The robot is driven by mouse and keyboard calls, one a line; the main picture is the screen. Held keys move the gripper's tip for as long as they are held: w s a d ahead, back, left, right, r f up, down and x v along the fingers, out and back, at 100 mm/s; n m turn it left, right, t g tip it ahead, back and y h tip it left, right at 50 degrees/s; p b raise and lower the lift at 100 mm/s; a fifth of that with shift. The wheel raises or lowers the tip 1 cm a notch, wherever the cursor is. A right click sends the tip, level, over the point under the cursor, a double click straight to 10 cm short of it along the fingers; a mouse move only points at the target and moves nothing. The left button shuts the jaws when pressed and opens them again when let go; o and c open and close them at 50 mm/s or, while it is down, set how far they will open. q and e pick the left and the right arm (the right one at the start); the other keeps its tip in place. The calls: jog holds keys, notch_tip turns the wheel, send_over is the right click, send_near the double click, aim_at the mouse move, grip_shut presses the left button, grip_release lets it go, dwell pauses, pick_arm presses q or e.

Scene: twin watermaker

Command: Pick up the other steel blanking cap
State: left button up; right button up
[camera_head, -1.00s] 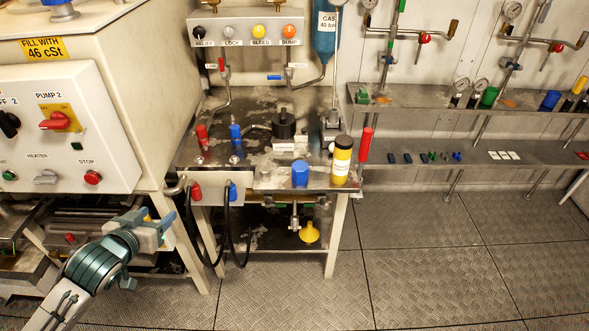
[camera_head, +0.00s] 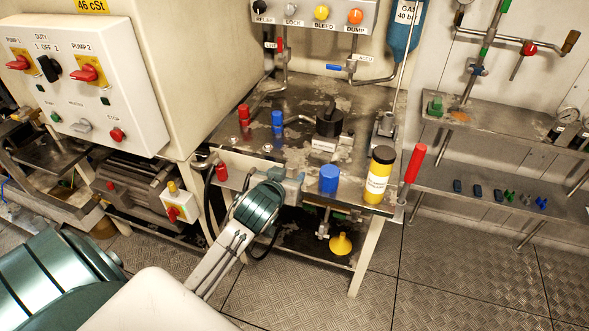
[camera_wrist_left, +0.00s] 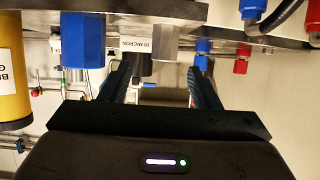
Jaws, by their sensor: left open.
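In the left wrist view, which shows the bench upside down, a steel cylindrical piece (camera_wrist_left: 165,42), apparently the blanking cap, stands on the bench near its front edge. It lies between the lines of my left gripper's two fingers (camera_wrist_left: 160,85), which are open and empty, apart from it. In the head view my left gripper (camera_head: 291,183) is at the bench's front edge, left of the big blue cup (camera_head: 329,179). The cap is hard to make out there, mostly hidden by the gripper. My right gripper is not in view.
The blue cup also shows in the left wrist view (camera_wrist_left: 82,42), close beside the left finger. A yellow bottle (camera_head: 379,176) and a red handle (camera_head: 415,163) stand further right. A black-topped filter unit (camera_head: 329,122) and red (camera_head: 244,116) and blue (camera_head: 278,121) fittings stand behind.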

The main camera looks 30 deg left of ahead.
aim_at(291, 166)
pick_arm(q)
jog(key=x, duration=0.4)
jog(key=shift+w+a+r+p, duration=0.1)
jog(key=shift+a+p, duration=0.25)
jog(key=shift+w+a+f, duration=0.1)
jog(key=shift+w+f, duration=0.15)
jog(key=shift+w, duration=0.15)
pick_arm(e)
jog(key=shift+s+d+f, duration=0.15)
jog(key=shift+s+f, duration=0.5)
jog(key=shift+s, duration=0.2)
pick_arm(q)
jog(key=c, duration=1)
jog(key=shift+c, duration=0.4)
jog(key=shift+r, duration=0.15)
